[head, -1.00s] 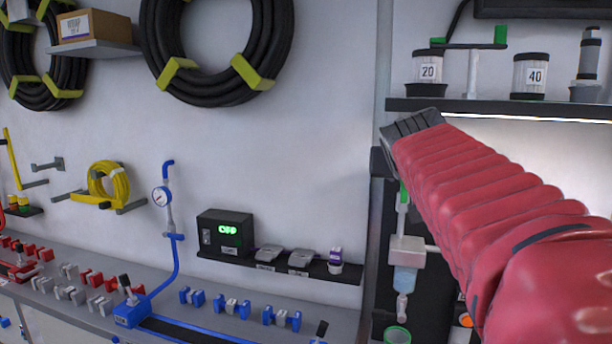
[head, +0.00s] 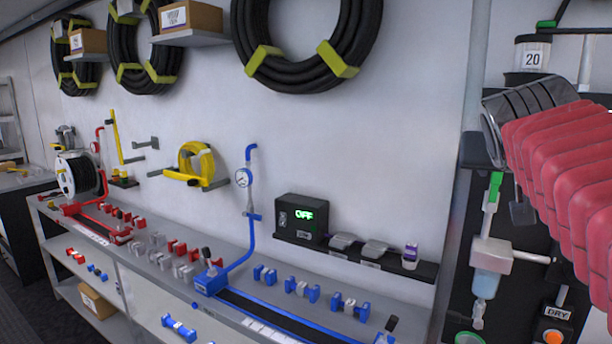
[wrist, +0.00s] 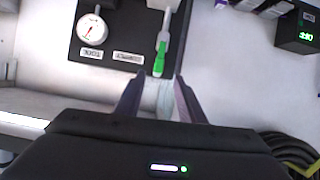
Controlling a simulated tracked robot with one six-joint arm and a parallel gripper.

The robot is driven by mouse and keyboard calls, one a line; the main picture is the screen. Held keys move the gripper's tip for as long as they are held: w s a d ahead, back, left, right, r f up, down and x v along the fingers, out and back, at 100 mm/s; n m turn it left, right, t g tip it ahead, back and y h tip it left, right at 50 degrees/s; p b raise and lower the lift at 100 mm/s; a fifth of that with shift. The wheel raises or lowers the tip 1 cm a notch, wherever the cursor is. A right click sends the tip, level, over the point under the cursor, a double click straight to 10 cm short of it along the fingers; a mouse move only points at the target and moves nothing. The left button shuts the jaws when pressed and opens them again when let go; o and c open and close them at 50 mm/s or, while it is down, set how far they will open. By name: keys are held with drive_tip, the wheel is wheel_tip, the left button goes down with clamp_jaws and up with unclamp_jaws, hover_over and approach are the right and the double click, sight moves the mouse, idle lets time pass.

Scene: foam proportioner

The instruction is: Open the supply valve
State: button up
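The valve's green handle (wrist: 160,58) shows in the wrist view on a dark panel (wrist: 118,14), beside two small labels. It points toward my gripper (wrist: 159,76). My gripper is open, its two dark fingers apart with nothing held between them. The handle's end lies just ahead of the gap between the fingertips; I cannot tell any contact. In the head view a green handle (head: 494,188) shows at the right, below my arm's end and above a clear bowl fitting. My red-sleeved arm crosses the right side, and the fingertips cannot be made out there.
A round white gauge (wrist: 92,30) sits on the panel left of the handle. An orange button (head: 553,336) is low right.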

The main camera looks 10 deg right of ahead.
wheel_tip(320, 180, down, 10)
drive_tip(key=s+a+n+g+y, duration=0.1)
drive_tip(key=a+g+y, duration=0.1)
drive_tip(key=a, duration=0.1)
drive_tip(key=s+a+f+n+g+y, duration=0.1)
drive_tip(key=s+a+f+n+y, duration=0.2)
drive_tip(key=a+f, duration=0.9)
drive_tip(key=s+a+f+n+g+y, duration=0.1)
drive_tip(key=s+a+f+n+y, duration=0.2)
drive_tip(key=s+a+f, duration=0.7)
drive_tip(key=shift+a+f+n+y, duration=0.4)
drive_tip(key=shift+a+f+y, duration=0.1)
drive_tip(key=shift+a+f, duration=0.7)
drive_tip(key=shift+a+r, duration=0.1)
drive_tip(key=shift+r, duration=0.05)
